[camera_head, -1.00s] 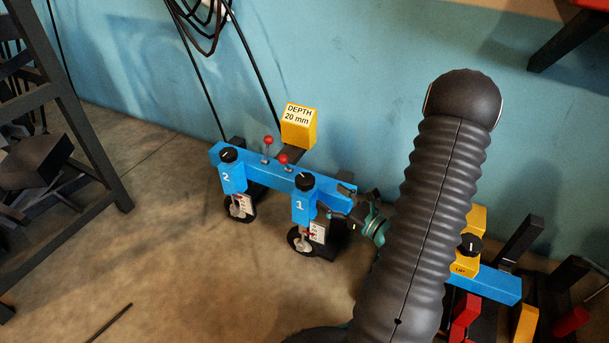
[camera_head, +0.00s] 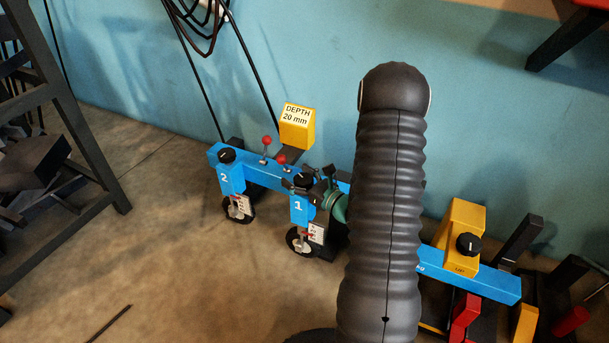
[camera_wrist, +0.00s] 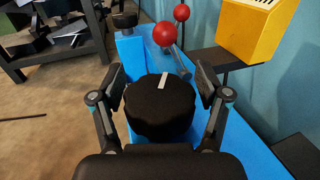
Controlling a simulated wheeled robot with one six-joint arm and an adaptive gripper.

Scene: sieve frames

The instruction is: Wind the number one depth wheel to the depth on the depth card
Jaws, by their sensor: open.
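The number one depth wheel's black knob (camera_head: 303,181) tops the blue post marked 1 (camera_head: 299,208). In the wrist view the knob (camera_wrist: 160,110) has a white pointer line toward the far side, tilted slightly right. My gripper (camera_head: 309,186) is open, with one finger on each side of the knob; I cannot tell whether either touches it. The number one wheel (camera_head: 299,241) stands on the floor beside a small scale plate (camera_head: 317,232), too small to read. The depth card (camera_head: 297,115), on a yellow block, reads DEPTH 20 mm.
The number two post (camera_head: 230,178) with its black knob (camera_head: 227,156) stands to the left. Two red-balled levers (camera_head: 266,141) rise from the blue beam (camera_head: 260,173). A yellow block with a black knob (camera_head: 468,244) is at the right. The floor at front left is mostly clear.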

